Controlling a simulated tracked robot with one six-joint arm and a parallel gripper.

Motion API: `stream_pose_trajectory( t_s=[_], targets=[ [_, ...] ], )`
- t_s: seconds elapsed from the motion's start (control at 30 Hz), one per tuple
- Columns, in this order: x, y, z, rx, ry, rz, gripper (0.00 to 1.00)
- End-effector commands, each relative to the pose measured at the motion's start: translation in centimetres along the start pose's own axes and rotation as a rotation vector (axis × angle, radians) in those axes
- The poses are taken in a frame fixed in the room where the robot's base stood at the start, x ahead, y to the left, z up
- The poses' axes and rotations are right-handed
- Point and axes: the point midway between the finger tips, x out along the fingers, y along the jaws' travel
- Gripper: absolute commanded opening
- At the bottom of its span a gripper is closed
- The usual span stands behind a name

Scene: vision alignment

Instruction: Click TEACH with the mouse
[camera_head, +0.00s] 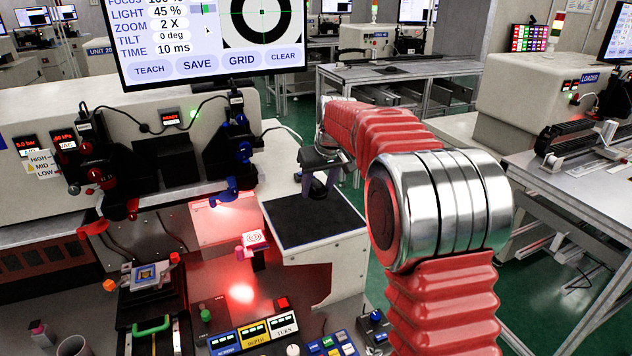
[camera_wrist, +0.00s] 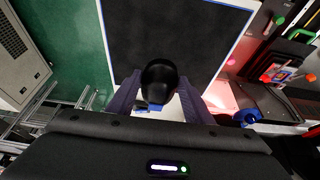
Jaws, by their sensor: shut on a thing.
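The monitor (camera_head: 210,80) shows a TEACH button (camera_head: 149,69) at the lower left of its screen, beside SAVE, GRID and CLEAR. A small cursor arrow (camera_head: 208,30) stands above and right of TEACH, near SAVE. My gripper (camera_head: 317,186) is over the far part of the black mouse pad (camera_head: 305,225). In the wrist view its two purple fingers are shut on the sides of the black mouse (camera_wrist: 160,76), with the pad (camera_wrist: 185,35) beyond it. The mouse is not clear in the head view. I cannot tell whether it touches the pad.
A machine with red and blue knobs (camera_head: 228,192) stands left of the pad. A button panel (camera_head: 262,332) is at the front. A grey table (camera_head: 410,70) stands behind, and a long workbench (camera_head: 580,190) is at the right. Most of the pad is bare.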

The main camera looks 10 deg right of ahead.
Motion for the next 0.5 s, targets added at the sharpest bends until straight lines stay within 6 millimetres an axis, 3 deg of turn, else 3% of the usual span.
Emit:
stream_pose_trajectory(
  t_s=[0.5],
  targets=[
    [4.2,1.3,0.8,0.001,-0.002,0.000,0.23]
  ],
)
